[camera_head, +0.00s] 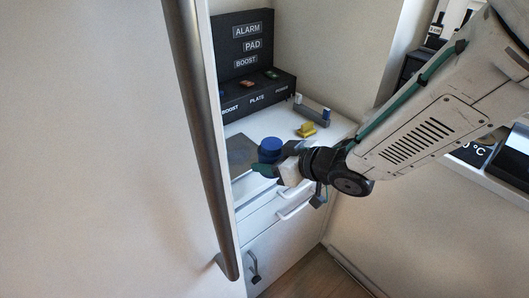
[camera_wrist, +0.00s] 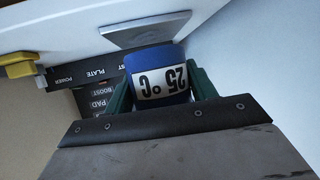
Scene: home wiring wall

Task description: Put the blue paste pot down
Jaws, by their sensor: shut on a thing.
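The blue paste pot (camera_head: 271,147) is at the front of the white counter, by the grey plate (camera_head: 241,152). In the wrist view the pot (camera_wrist: 158,75) bears a white label reading "25 °C", seen upside down. My gripper (camera_head: 269,163) is shut on the pot, and its green fingers (camera_wrist: 160,88) flank it in the wrist view. The grey plate (camera_wrist: 146,30) shows just beyond the pot there. I cannot tell whether the pot's base touches the surface. The pot's lower part is hidden by my gripper in the head view.
A black panel (camera_head: 244,45) with ALARM, PAD and BOOST labels stands at the back, above a black box (camera_head: 258,97). A yellow item (camera_head: 306,130) and a grey holder (camera_head: 312,112) lie right of the pot. A tall metal handle (camera_head: 203,130) rises at left.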

